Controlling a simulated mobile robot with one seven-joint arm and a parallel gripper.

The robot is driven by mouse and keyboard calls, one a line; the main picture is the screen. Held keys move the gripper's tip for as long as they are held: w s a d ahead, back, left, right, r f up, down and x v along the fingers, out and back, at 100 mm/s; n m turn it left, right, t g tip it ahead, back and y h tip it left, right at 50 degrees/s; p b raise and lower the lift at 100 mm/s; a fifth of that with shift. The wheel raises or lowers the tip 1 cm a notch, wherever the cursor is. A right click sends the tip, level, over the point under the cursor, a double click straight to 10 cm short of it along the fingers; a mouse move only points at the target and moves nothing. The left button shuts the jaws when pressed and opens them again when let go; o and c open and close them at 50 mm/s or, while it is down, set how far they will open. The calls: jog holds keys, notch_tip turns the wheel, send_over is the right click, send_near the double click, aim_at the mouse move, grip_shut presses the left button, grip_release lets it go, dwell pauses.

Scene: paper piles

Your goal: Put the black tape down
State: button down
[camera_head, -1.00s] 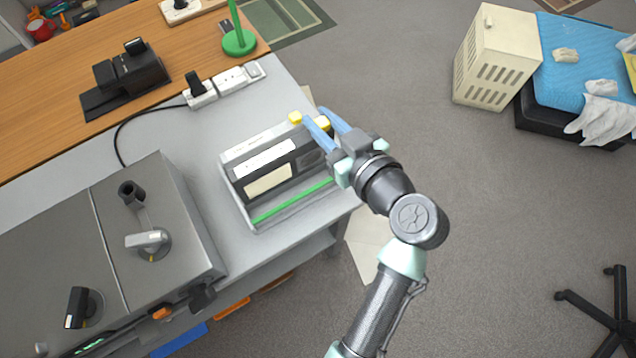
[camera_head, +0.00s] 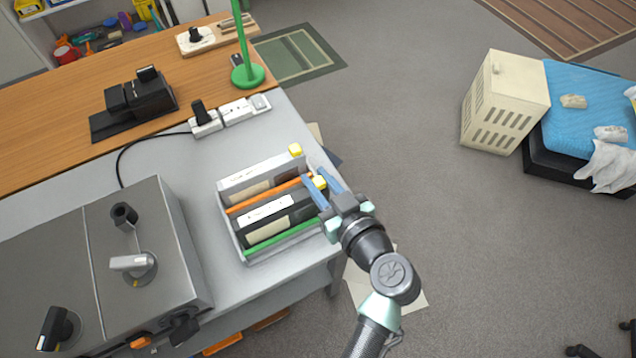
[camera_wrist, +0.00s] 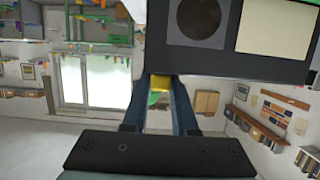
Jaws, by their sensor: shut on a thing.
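The black tape (camera_head: 286,215) is a flat black case with cream labels and a yellow tab (camera_head: 320,183) at its right end. In the head view it is in the front slot of a grey rack, between an orange divider and a green strip. Whether it rests on the rack's floor is hidden. My gripper (camera_head: 315,180) is shut on its right end, at the yellow tab. The wrist view shows the tape (camera_wrist: 225,70) close above my fingers, with a dark round window and a cream label.
A second tape (camera_head: 262,178) with a yellow tab stands in the rack's back slot. A grey machine with knobs (camera_head: 133,263) is at left. A power strip (camera_head: 237,110) and green stand (camera_head: 247,76) are behind. Open floor lies to the right.

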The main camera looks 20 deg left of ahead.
jog(key=shift+f, duration=0.85)
jog(key=shift+f, duration=0.15)
jog(key=c, duration=0.7)
grip_release()
